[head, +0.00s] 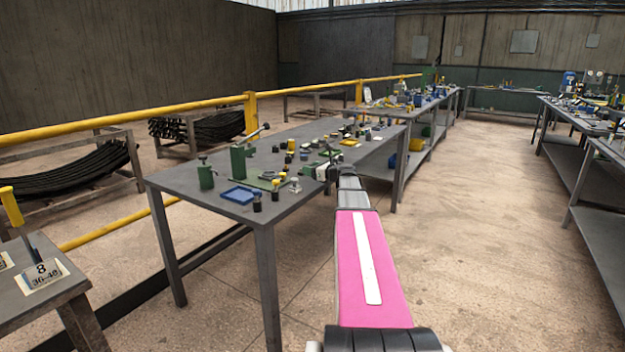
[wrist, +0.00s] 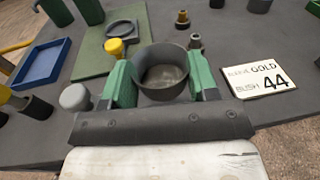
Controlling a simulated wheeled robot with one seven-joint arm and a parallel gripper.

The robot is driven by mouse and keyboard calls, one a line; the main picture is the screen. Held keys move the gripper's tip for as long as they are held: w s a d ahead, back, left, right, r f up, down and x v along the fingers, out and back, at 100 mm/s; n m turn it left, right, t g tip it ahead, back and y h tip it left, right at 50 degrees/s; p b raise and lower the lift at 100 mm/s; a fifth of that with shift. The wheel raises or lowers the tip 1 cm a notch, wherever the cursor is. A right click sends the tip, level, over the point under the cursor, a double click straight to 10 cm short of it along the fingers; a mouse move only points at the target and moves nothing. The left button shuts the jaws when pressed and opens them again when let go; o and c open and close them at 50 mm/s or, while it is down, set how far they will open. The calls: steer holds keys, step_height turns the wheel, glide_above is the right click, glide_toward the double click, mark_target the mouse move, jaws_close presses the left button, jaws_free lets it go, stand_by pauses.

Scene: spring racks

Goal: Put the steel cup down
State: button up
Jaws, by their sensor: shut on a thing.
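The steel cup (wrist: 163,76) is a round, dark grey cup with its open mouth facing up in the wrist view. My gripper (wrist: 162,82) has its green fingers on the cup's left and right sides and is shut on it. The cup looks upright and empty. I cannot tell whether its base touches the grey table (head: 177,180). In the head view my arm reaches over the table's right edge, and the cup cannot be made out there.
A green plate (wrist: 80,54) with a grey ring (wrist: 121,29) and a yellow-topped piece (wrist: 114,47) lies left of the cup. A blue tray (wrist: 47,62) is farther left. A white card reading 44 (wrist: 259,78) lies right. Small bushes stand behind the cup.

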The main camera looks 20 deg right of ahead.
mark_target(313, 184)
steer(key=shift+w+d+f, duration=0.15)
steer(key=shift+f, duration=2)
steer(key=shift+f, duration=0.2)
steer(key=shift+f, duration=0.5)
steer(key=o, duration=1.1)
steer(key=shift+f, duration=0.1)
steer(key=shift+r, duration=0.35)
steer(key=shift+s+r, duration=0.25)
steer(key=shift+s, duration=0.15)
steer(key=v, duration=1.1)
steer(key=shift+d+r, duration=0.2)
steer(key=shift+d, duration=0.05)
